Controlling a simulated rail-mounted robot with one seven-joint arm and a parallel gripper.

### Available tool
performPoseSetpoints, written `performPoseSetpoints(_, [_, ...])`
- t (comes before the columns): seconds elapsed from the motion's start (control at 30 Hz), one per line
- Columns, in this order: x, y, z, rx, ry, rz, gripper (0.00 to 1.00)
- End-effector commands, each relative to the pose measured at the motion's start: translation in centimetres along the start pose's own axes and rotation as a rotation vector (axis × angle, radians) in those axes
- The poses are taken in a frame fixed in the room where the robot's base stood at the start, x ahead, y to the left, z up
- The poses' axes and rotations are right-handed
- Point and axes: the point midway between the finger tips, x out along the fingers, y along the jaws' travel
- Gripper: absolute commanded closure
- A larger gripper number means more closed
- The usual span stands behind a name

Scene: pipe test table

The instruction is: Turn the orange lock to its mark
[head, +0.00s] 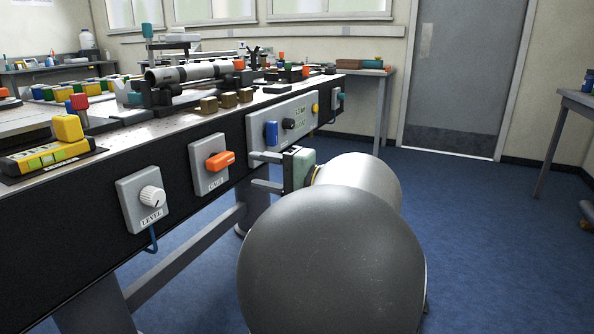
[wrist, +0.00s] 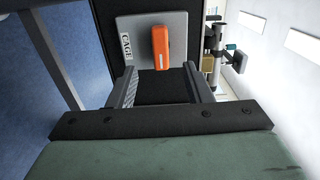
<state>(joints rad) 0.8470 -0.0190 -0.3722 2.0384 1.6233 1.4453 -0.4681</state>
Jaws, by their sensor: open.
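The orange lock (head: 220,161) is a short bar handle on a grey plate (head: 203,177) labelled CAGE, on the dark front panel of the table. In the head view the handle lies nearly level. In the wrist view the lock (wrist: 161,47) stands lengthwise, just beyond the fingertips and between their lines. My gripper (head: 255,170) is open and empty, to the right of the lock and apart from it. In the wrist view my gripper (wrist: 160,71) has one finger on each side. I cannot make out the mark.
A white LEVEL knob (head: 152,196) is on a plate left of the lock. Pipe parts and blocks stand on the tabletop. Blue floor to the right is clear.

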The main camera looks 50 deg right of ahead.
Motion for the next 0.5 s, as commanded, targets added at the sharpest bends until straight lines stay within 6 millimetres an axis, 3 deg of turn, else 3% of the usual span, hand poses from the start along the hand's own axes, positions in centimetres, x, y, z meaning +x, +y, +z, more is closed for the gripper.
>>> performPoseSetpoints(0.2, [-5.0, -0.2, -0.1, 0.001, 0.003, 0.001, 0.55])
performPoseSetpoints(0.5, [-8.0, 0.0, -0.1, 0.0, 0.0, 0.0, 0.55])
